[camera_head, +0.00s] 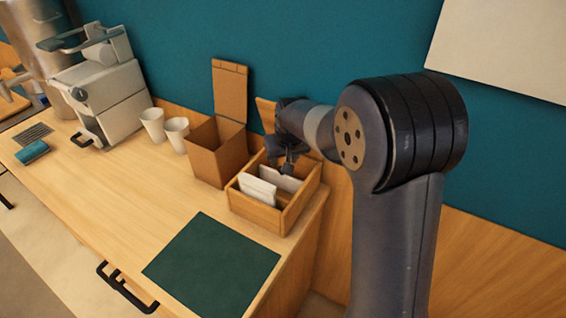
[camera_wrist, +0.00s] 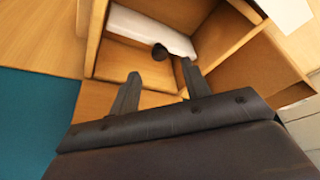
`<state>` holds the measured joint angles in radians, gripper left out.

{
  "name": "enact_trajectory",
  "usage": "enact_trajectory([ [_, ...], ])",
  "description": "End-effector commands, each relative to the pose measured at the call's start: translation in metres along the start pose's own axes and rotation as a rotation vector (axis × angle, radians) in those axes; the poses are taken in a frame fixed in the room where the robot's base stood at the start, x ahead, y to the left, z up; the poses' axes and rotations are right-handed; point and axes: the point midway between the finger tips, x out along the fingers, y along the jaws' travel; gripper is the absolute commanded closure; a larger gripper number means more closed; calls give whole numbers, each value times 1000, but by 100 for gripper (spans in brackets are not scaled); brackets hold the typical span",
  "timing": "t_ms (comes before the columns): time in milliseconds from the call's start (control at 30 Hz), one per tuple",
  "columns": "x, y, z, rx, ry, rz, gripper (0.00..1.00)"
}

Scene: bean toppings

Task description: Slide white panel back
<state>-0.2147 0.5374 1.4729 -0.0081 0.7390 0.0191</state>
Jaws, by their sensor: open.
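A wooden box (camera_head: 284,218) with an open top stands near the counter's right end. A white panel (camera_head: 257,190) stands in its front part, and a second white piece (camera_head: 281,179) shows behind it. My gripper (camera_head: 283,168) is over the back part of the box, pointing down. In the wrist view one white panel (camera_wrist: 150,32) shows inside the box (camera_wrist: 92,40), beyond my fingertips. My fingers (camera_wrist: 160,70) are apart with no panel between them. A small dark round thing (camera_wrist: 159,52) shows by the panel's edge; I cannot tell what it is.
A tall brown box (camera_head: 215,155) with its lid raised stands just left of the wooden box. Two white cups (camera_head: 165,128) and a white machine (camera_head: 104,95) are farther left. A dark green mat (camera_head: 212,265) lies flat in front. The teal wall is close behind.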

Motion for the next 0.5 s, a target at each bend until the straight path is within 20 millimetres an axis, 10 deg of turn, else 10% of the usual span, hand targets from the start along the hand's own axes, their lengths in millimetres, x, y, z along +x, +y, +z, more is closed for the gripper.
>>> enact_trajectory([
  [500, 50, 0, 0, 1, 0, 0, 55],
])
